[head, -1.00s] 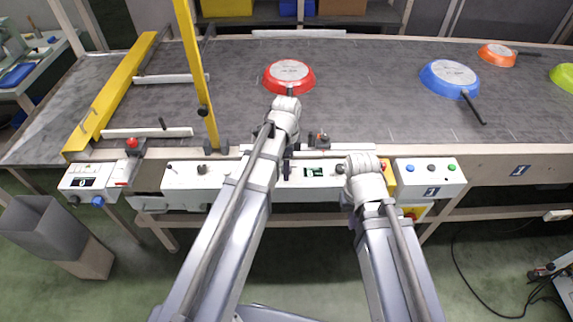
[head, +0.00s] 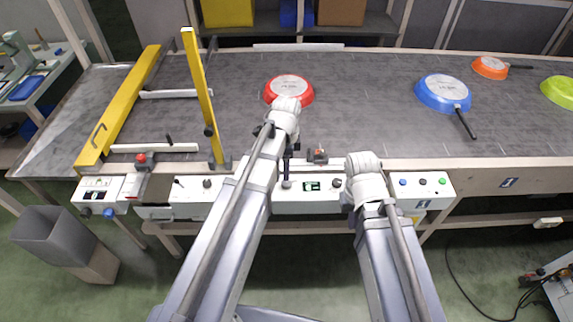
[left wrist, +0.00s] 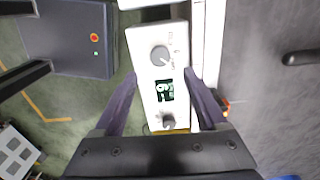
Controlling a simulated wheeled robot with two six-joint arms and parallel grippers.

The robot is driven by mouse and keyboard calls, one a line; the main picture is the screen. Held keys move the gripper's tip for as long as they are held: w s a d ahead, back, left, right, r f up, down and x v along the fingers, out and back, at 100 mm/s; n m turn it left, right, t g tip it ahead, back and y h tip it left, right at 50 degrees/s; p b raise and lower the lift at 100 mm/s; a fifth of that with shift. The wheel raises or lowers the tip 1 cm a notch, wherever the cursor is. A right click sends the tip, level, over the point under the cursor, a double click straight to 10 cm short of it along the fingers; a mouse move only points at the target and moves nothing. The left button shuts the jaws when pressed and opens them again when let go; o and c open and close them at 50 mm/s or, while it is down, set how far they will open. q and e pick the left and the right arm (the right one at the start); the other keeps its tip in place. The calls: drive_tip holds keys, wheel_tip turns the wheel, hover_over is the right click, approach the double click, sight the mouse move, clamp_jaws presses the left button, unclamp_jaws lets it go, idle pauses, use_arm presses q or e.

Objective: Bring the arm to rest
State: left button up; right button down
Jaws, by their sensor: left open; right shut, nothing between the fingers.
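My left arm reaches up the middle of the head view, with its wrist in front of the near edge of the red pan (head: 290,88). My left gripper (head: 287,165) points down in front of the conveyor's near edge. In the left wrist view its two fingers (left wrist: 160,95) are apart and empty, over a white control box (left wrist: 150,35) with knobs and a green display. My right arm is bent low to the right of it, before the white panel. My right gripper (head: 352,208) is mostly hidden by its own wrist; it is shut and holds nothing.
The grey conveyor (head: 365,115) carries a blue pan (head: 443,91), an orange pan (head: 489,67) and a green pan (head: 560,91) at the right. A yellow rail (head: 125,105) and yellow post (head: 200,95) stand at left. A grey bin (head: 55,238) stands at lower left.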

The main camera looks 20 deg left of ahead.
use_arm(q)
drive_tip(key=shift+s+d, duration=0.1)
idle(0.4)
drive_tip(key=s+d+n+y, duration=0.1)
drive_tip(key=s+d+n, duration=0.9)
drive_tip(key=s, duration=0.4)
drive_tip(key=shift+s+d+n, duration=0.15)
drive_tip(key=shift+s+n, duration=0.05)
drive_tip(key=shift+n, duration=0.5)
